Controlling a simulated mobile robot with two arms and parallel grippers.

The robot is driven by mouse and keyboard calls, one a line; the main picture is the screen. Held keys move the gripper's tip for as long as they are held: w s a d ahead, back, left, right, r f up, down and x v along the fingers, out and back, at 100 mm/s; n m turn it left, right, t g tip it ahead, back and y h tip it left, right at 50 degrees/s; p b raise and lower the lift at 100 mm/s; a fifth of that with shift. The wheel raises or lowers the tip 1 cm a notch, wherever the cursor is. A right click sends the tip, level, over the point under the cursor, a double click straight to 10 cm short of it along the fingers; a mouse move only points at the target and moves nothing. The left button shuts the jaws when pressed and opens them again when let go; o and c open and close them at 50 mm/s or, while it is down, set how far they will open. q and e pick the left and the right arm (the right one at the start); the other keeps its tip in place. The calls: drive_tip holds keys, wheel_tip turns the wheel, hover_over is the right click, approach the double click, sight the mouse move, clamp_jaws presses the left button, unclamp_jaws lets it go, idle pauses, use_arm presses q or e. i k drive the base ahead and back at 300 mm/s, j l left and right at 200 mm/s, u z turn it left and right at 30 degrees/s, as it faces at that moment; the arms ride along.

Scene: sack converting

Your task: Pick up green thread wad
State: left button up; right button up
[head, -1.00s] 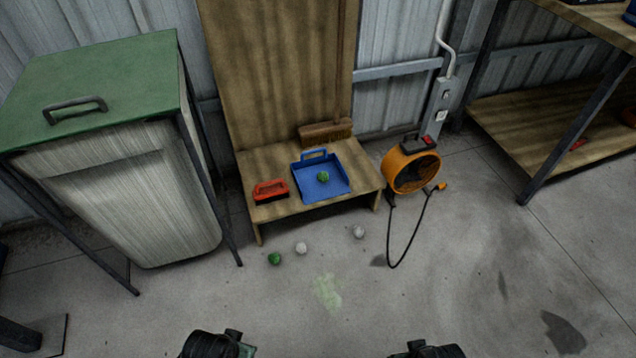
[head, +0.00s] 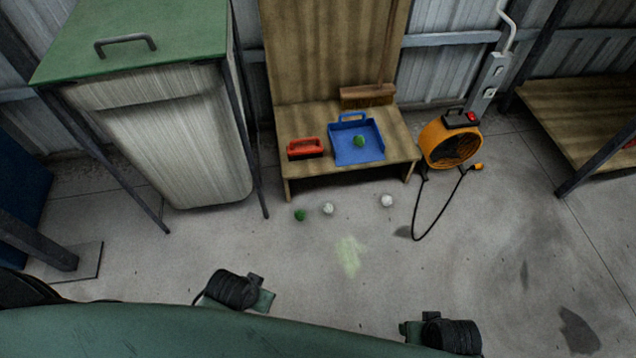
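One green thread wad (head: 300,215) lies on the concrete floor in front of the low wooden bench. A second green wad (head: 359,141) lies in the blue dustpan (head: 345,156) on the bench. Two white wads lie on the floor to the right of the floor green one, a near white wad (head: 328,208) and a farther white wad (head: 387,201). Black and green parts of my two arms show at the bottom, well short of the wads. No gripper fingers can be made out.
A red-handled brush (head: 305,148) lies beside the dustpan on the bench (head: 400,153). A green-lidded bin (head: 165,150) stands left. An orange fan heater (head: 434,140) with a looped black cable (head: 416,229) stands right. The floor before the wads is clear, with a pale green stain (head: 348,256).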

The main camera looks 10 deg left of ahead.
sight(299, 213)
drive_tip(key=i+l+u, duration=0.35)
drive_tip(key=i+l, duration=0.15)
drive_tip(key=l, duration=0.2)
drive_tip(key=i+l+u, duration=0.2)
drive_tip(key=l, duration=0.2)
drive_tip(key=i+l+u, duration=0.15)
drive_tip(key=l, duration=0.25)
